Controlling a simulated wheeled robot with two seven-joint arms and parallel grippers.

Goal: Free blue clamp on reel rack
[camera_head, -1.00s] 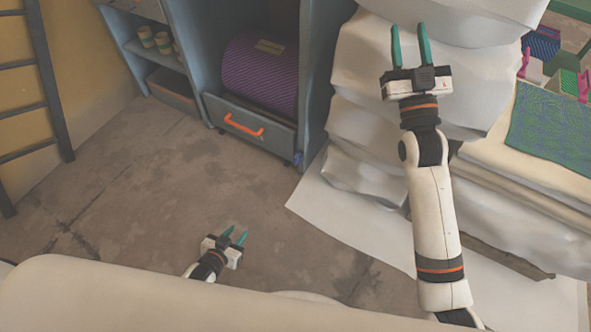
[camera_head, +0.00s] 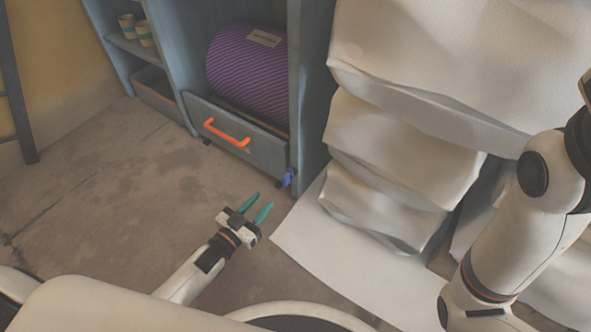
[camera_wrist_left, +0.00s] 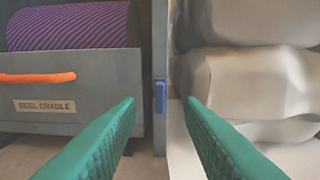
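The blue clamp (camera_head: 289,178) sits at the lower right corner of the grey reel rack (camera_head: 311,100), beside the drawer with the orange handle. It also shows as a small upright blue piece (camera_wrist_left: 160,96) on the rack's edge in the left wrist view. My left gripper (camera_head: 259,203) is open and empty, low over the floor, short of the clamp and apart from it. Its teal fingers (camera_wrist_left: 163,115) stand wide, with the clamp seen beyond the gap between them. My right arm is at the right edge of the head view; its gripper is out of the picture.
A purple reel (camera_head: 246,62) rests in the rack above the drawer (camera_head: 237,137), labelled "REEL CRADLE". White stacked sacks (camera_head: 390,150) stand right of the rack on a pale sheet (camera_head: 325,255). The floor (camera_head: 110,190) left of my left gripper is clear.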

